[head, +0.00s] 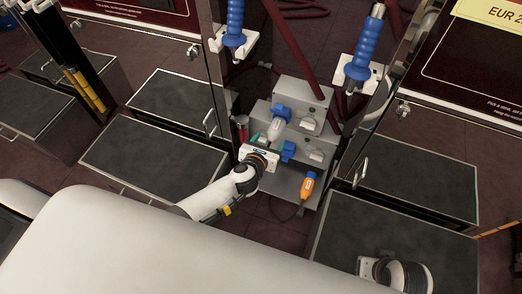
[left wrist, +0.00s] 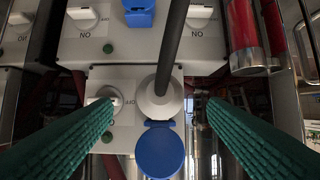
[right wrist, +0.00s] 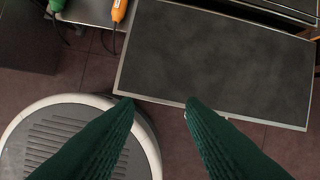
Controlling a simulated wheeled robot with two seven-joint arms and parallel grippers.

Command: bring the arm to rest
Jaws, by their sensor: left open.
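My left gripper (head: 268,143) is open in front of the grey socket box (head: 301,93), between the two pump cabinets. In the left wrist view its green fingers (left wrist: 148,90) stand wide apart, with a white plug (left wrist: 160,98) between them and clear of both. The plug sits at a socket of the box, a dark cable runs up from it, and a blue round cover (left wrist: 160,150) is below it. In the right wrist view my right gripper (right wrist: 158,102) is open and empty above the floor and a dark-topped step. In the head view only its housing shows, at bottom right.
Blue-handled nozzles (head: 235,25) (head: 366,45) hang on either side of the box. A red cylinder (left wrist: 243,35) stands beside the left fingers.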

